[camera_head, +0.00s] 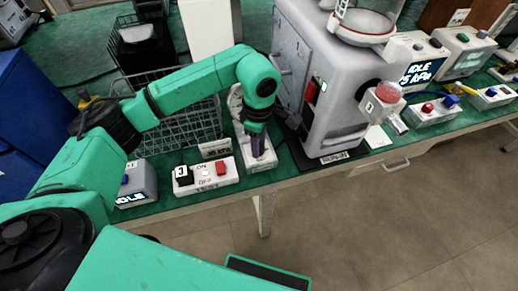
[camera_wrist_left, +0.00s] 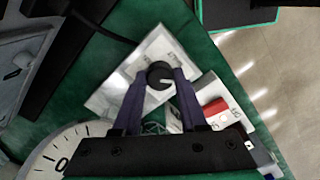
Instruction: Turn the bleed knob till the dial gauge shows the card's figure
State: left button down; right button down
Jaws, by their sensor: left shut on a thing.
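My left gripper (camera_head: 257,148) reaches down from above onto a small white plate (camera_head: 264,162) near the table's front edge. In the left wrist view its two purple fingers (camera_wrist_left: 160,82) are shut on the round black bleed knob (camera_wrist_left: 159,72), which has a pale mark. The knob is hidden in the head view. The dial gauge (camera_wrist_left: 48,152) shows in part at the lower left of the wrist view, with a 0 and black ticks; I cannot read its needle. A small card (camera_head: 215,147), seemingly reading 36 kPa, stands left of the gripper. My right gripper is not in view.
A white switch box (camera_head: 206,176) with a red button is close left of the knob plate. A wire basket (camera_head: 190,128) stands behind it. A big grey machine (camera_head: 322,85) stands close on the right. A box (camera_head: 137,184) at left shows IDLE.

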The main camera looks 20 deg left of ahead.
pick_arm(q)
jog(key=m+b, duration=0.3)
jog(key=m, duration=0.1)
jog(key=shift+f+m+b, duration=0.1)
jog(key=shift+m+b, duration=0.2)
jog(key=shift+b, duration=0.1)
jog(key=shift+m+b, duration=0.75)
jog(key=shift+m, duration=0.45)
jog(key=shift+r+m+b, duration=0.2)
jog(key=shift+m+b, duration=0.3)
jog(key=shift+m, duration=0.4)
jog(key=shift+r, duration=0.1)
jog(key=shift+c, duration=2.2)
grip_release()
